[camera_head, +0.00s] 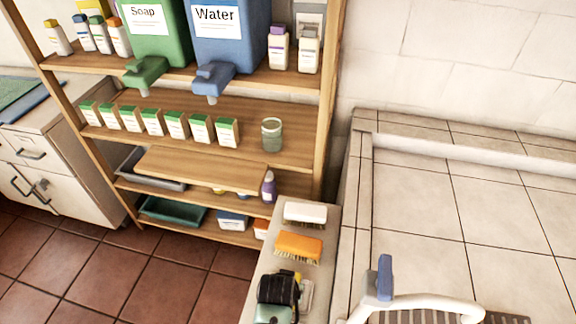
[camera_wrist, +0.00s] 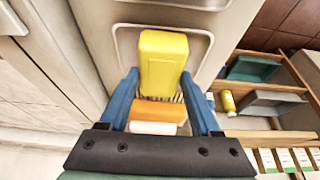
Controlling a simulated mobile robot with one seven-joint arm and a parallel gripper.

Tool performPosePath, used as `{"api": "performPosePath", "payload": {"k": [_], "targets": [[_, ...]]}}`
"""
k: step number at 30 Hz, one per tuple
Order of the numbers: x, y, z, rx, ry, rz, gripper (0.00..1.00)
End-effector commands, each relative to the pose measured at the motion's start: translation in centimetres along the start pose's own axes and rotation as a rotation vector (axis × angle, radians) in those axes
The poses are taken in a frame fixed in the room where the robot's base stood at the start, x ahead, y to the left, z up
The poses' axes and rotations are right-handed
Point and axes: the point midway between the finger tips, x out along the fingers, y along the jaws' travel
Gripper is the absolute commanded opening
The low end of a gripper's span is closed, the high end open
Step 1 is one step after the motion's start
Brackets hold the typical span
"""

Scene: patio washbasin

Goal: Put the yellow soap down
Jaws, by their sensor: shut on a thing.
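The yellow soap (camera_wrist: 163,62) is a rounded block between the blue fingertips of my gripper (camera_wrist: 160,76) in the wrist view. My gripper is shut on it. Behind it shows the outline of a shallow pale dish (camera_wrist: 118,40) on the ledge; I cannot tell whether the soap touches it. In the head view my gripper (camera_head: 282,288) is a dark shape over the ledge's near end, hiding most of the soap. The dish (camera_head: 307,296) shows to its right.
An orange brush (camera_head: 298,247) and a white brush (camera_head: 305,214) lie on the narrow ledge beyond my gripper. A tiled basin (camera_head: 430,200) with a blue-handled tap (camera_head: 385,278) is at the right. A wooden shelf (camera_head: 205,175) with boxes, bottles and dispensers stands at the left.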

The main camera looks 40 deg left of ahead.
Motion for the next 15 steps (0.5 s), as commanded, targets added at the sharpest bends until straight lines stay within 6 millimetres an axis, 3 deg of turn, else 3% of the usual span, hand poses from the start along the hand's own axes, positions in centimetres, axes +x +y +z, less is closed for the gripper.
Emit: {"api": "performPosePath", "payload": {"k": [7,8,12,15], "targets": [[0.44,0.01,0.12,0.0,0.001,0.0,0.0],[0.39,0.01,0.15,0.0,0.0,0.0,0.68],[0.34,0.01,0.14,0.0,0.0,0.0,0.93],[0.34,0.02,0.15,0.0,0.0,0.0,0.94]]}}
